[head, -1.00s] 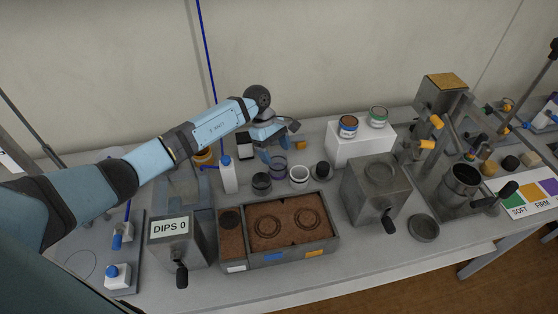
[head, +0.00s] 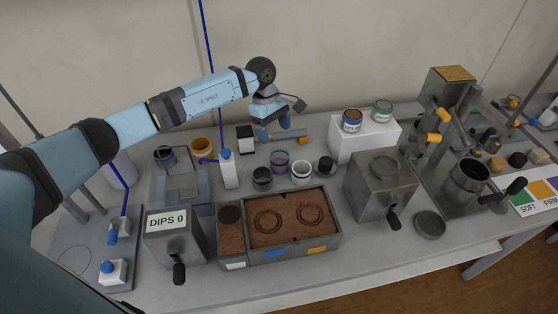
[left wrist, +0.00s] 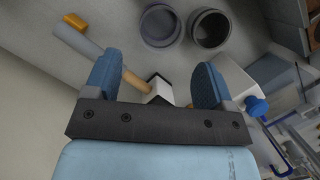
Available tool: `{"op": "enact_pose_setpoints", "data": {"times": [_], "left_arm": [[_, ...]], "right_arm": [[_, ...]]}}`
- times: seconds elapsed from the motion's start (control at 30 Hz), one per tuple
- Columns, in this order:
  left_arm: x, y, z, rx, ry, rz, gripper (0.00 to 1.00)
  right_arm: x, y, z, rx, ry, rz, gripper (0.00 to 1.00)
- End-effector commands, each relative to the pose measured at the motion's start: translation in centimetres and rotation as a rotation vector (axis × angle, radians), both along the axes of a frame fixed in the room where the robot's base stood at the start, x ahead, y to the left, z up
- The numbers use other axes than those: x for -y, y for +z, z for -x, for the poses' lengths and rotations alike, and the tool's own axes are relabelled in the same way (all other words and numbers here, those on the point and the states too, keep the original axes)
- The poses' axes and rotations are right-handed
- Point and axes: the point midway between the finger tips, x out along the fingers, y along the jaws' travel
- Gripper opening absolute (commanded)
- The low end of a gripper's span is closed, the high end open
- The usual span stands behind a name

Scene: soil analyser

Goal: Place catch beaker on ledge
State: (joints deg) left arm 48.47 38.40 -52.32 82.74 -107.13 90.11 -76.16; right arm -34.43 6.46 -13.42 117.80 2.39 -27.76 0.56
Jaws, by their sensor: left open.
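My left gripper (head: 275,127) is open and empty, above the back of the bench near the wall. In the left wrist view its fingers (left wrist: 156,80) are apart, with a wooden-handled tool (left wrist: 133,78) visible beyond and between them. A clear beaker with a purplish rim (head: 279,161) stands upright on the bench in front of the gripper; it also shows in the left wrist view (left wrist: 160,26), apart from the fingers. It may be the catch beaker; I cannot tell for sure. A grey metal stand (head: 183,188) at left may carry the ledge. My right gripper is out of view.
A dark cup (head: 262,178), a white cup (head: 301,172) and a black one (head: 326,165) stand near the beaker. A white block (head: 365,139) carries two tins.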

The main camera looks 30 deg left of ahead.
Motion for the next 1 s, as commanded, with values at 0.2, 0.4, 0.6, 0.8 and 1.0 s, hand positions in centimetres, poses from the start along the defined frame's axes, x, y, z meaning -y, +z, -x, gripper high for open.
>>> {"op": "enact_pose_setpoints", "data": {"times": [0.2, 0.4, 0.6, 0.8, 1.0], "left_arm": [[1.0, -3.6, 0.4, -0.001, 0.001, 0.001, 0.77], [1.3, -4.7, 0.5, 0.0, 0.0, 0.001, 0.77], [2.0, -6.8, 0.9, -0.003, 0.0, 0.002, 0.77], [2.6, -9.3, 1.1, 0.0, 0.001, 0.001, 0.77], [2.6, -9.4, 1.1, 0.001, 0.0, 0.0, 0.77]], "right_arm": [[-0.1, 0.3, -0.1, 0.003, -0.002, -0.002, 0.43], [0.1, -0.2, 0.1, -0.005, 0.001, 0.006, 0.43], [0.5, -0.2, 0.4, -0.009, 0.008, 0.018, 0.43], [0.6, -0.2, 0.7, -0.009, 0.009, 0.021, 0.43], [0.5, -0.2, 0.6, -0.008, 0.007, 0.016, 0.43]]}}
